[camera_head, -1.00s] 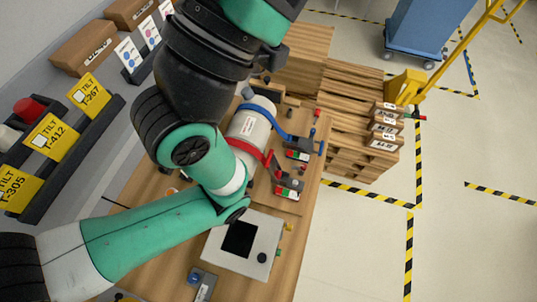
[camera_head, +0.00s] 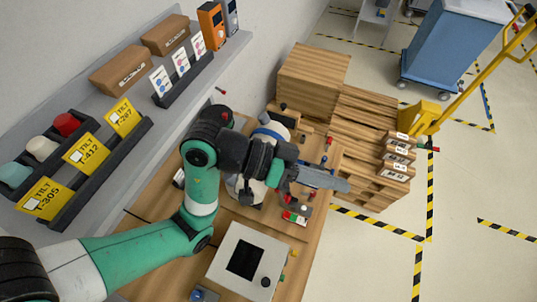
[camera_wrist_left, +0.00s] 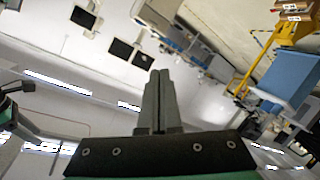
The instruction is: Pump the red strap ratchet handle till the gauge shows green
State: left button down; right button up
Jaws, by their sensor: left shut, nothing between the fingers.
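My left gripper (camera_head: 345,185) is shut and empty, held in the air above the bench and pointing right in the head view. In the left wrist view its fingers (camera_wrist_left: 158,75) are together, with only the distant room beyond them. The red strap and most of its ratchet handle are hidden behind my gripper and wrist. A small gauge block (camera_head: 294,218) with red and green parts shows just below the gripper; its reading is too small to tell. The white cylinder (camera_head: 243,192) is mostly covered by my arm. The blue strap (camera_head: 271,132) shows above it. My right gripper is not in view.
A grey box with a black screen (camera_head: 246,260) sits at the bench front. A shelf with brown boxes (camera_head: 122,69) and yellow TILT cards (camera_head: 86,153) runs along the left. Wooden pallets (camera_head: 365,140) stand beyond the bench; a blue cart (camera_head: 447,48) stands farther right.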

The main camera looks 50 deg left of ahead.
pick_arm(q)
jog(key=s+a+f+n+g+y+p, duration=0.1)
jog(key=s+a+f+n+y, duration=0.1)
jog(key=a+f, duration=0.3)
jog(key=s+a+f+n+g+y+p, duration=0.1)
jog(key=s+a+f+n+y, duration=0.1)
jog(key=a+f, duration=0.4)
jog(key=s+a+f+n+g+y+p, duration=0.1)
jog(key=s+a+f+n+y, duration=0.1)
jog(key=a, duration=0.5)
jog(key=shift+s+a+f+n+y, duration=0.15)
jog(key=shift+s+f+y, duration=0.15)
jog(key=shift+f, duration=0.35)
jog(key=shift+s+d+f+n+y, duration=0.1)
jog(key=shift+s+f+y, duration=0.1)
jog(key=shift+f+y, duration=0.35)
jog(key=shift+s+a+f+n+y, duration=0.15)
jog(key=shift+s+f+y, duration=0.1)
jog(key=shift+f, duration=0.45)
jog(key=shift+a, duration=0.1)
jog(key=b+x, duration=0.2)
jog(key=x, duration=0.8)
jog(key=shift+w+r, duration=0.1)
jog(key=shift+w, duration=0.1)
